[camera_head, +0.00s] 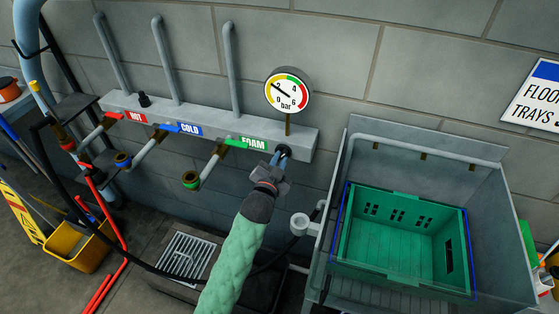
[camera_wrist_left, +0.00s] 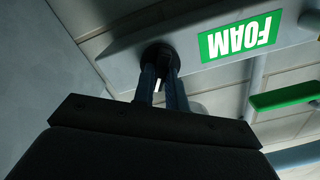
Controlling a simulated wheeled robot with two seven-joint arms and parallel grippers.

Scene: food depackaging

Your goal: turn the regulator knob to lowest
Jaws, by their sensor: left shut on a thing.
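The regulator knob (camera_head: 284,151) is a small black knob at the right end of the grey manifold, below the gauge. My left gripper (camera_head: 279,157) reaches it from below, its arm in a green sleeve. In the left wrist view, the gripper's two fingers (camera_wrist_left: 161,82) are closed around the dark knob (camera_wrist_left: 158,56). The fingers hide part of the knob, and I cannot tell its turn angle. The pressure gauge (camera_head: 288,90) stands above on a brass stem, marked in bar, its needle pointing up and left near 2. My right gripper is not in view.
The manifold (camera_head: 210,125) carries HOT, COLD and FOAM labels, with the green-marked foam valve (camera_head: 191,180) left of my arm. A grey sink (camera_head: 345,150) with a green crate (camera_head: 400,196) stands at the right.

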